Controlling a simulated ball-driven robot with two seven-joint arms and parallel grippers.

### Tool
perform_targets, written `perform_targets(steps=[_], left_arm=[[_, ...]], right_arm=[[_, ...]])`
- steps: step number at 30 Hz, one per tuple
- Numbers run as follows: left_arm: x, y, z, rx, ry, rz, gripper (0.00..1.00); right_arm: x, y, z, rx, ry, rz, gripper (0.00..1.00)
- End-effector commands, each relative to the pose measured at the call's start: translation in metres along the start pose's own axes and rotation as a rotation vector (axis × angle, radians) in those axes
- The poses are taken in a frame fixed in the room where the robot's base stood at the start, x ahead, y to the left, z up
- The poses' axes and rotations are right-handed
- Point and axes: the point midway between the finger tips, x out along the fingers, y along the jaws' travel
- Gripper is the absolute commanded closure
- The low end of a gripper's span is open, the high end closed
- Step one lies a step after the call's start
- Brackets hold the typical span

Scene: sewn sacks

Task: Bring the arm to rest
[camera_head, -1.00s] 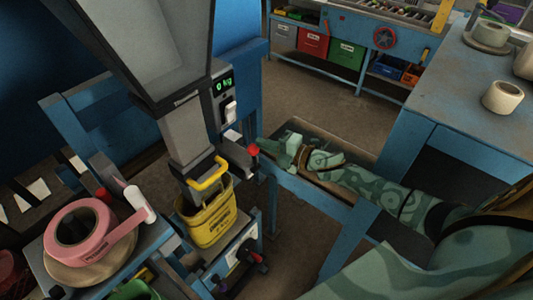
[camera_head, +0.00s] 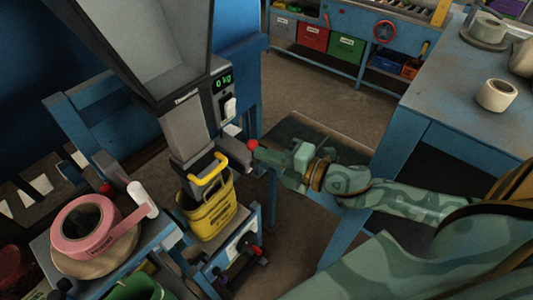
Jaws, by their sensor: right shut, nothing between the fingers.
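My right arm, in a green camouflage pattern, comes in from the right in the head view. Its gripper (camera_head: 264,154) points left and is shut with nothing in it. The fingertips are close to a red ball knob (camera_head: 252,144) on the filling machine; I cannot tell whether they touch it. My left gripper is not in view.
The filling machine's grey spout (camera_head: 188,135) ends in a yellow sack (camera_head: 208,207). Its display (camera_head: 224,80) reads 0 kg. A pink tape roll (camera_head: 84,226) lies at lower left. A blue table (camera_head: 450,75) with white rolls stands at right. Open floor lies behind the arm.

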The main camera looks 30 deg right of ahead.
Motion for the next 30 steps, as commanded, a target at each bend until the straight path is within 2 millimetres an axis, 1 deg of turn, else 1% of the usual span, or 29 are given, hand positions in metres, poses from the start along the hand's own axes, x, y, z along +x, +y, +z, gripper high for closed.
perform_targets(steps=[14, 16, 17, 20, 21, 23, 24, 26, 27, 29, 30], left_arm=[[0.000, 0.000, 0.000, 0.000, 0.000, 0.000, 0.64], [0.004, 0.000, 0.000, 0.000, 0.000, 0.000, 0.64], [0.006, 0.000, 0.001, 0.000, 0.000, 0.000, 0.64], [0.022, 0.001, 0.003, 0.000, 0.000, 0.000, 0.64], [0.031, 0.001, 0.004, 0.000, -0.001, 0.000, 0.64], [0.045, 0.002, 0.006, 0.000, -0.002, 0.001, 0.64], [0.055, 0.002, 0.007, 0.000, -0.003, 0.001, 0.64], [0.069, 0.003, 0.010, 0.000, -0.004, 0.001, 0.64], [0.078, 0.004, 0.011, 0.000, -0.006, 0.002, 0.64], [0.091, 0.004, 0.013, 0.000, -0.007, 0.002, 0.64], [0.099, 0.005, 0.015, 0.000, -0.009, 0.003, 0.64]], right_arm=[[0.000, -0.001, 0.001, 0.001, -0.001, -0.001, 1.00], [0.001, -0.010, 0.005, 0.014, -0.014, -0.010, 1.00], [0.002, -0.018, 0.009, 0.025, -0.025, -0.017, 1.00], [0.006, -0.066, 0.030, 0.098, -0.094, -0.065, 1.00], [0.006, -0.095, 0.042, 0.144, -0.135, -0.094, 1.00], [0.005, -0.145, 0.060, 0.225, -0.205, -0.143, 1.00], [0.002, -0.181, 0.071, 0.284, -0.256, -0.179, 1.00], [-0.005, -0.236, 0.084, 0.376, -0.334, -0.231, 1.00], [-0.012, -0.272, 0.090, 0.438, -0.384, -0.266, 1.00], [-0.024, -0.326, 0.095, 0.530, -0.459, -0.319, 1.00], [-0.034, -0.361, 0.096, 0.592, -0.509, -0.354, 1.00]])
